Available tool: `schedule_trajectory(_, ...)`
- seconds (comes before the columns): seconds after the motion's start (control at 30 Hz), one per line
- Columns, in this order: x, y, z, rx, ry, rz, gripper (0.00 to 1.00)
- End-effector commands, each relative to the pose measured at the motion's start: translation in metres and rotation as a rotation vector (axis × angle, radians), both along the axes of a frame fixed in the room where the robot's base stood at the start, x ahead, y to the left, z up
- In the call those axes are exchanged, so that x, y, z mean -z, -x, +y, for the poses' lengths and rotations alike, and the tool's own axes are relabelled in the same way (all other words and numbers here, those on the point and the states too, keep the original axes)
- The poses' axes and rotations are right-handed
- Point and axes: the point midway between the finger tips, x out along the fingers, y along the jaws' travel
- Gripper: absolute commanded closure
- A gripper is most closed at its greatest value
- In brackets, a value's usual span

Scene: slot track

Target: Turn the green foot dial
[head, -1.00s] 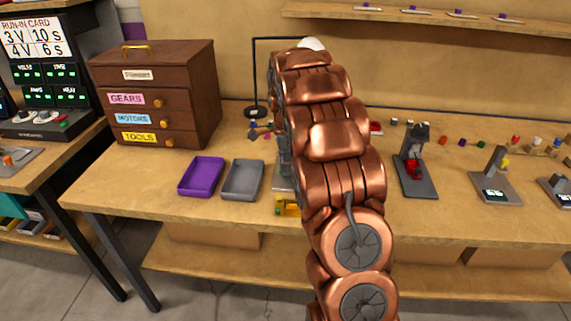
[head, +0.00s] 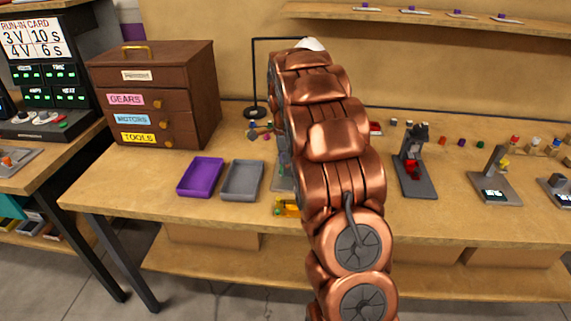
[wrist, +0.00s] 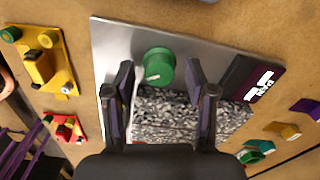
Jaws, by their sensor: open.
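In the wrist view the green dial (wrist: 160,67) stands on a silver metal plate (wrist: 110,45), with a pale mark on its lower left face. My gripper (wrist: 160,78) is open, with one dark finger to the left and one to the right of the dial. A gap shows between each finger and the dial in this view; I cannot tell the height of the fingertips over the plate. In the head view my copper arm hides the gripper and the dial.
A speckled grey strip (wrist: 175,115) and a dark display (wrist: 258,82) are on the plate. A yellow block fixture (wrist: 45,62) and a red one (wrist: 64,129) lie to the left. Purple (head: 200,177) and grey (head: 242,180) trays stand left of my arm.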

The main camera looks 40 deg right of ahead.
Motion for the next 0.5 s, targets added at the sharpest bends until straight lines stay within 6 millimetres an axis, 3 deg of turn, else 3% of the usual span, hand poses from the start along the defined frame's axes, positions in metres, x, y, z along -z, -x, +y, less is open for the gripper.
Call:
schedule_trajectory(0.23, -0.015, -0.001, 0.000, 0.000, 0.001, -0.002, 0.45)
schedule_trajectory(0.5, -0.064, -0.001, 0.000, 0.000, 0.001, -0.005, 0.45)
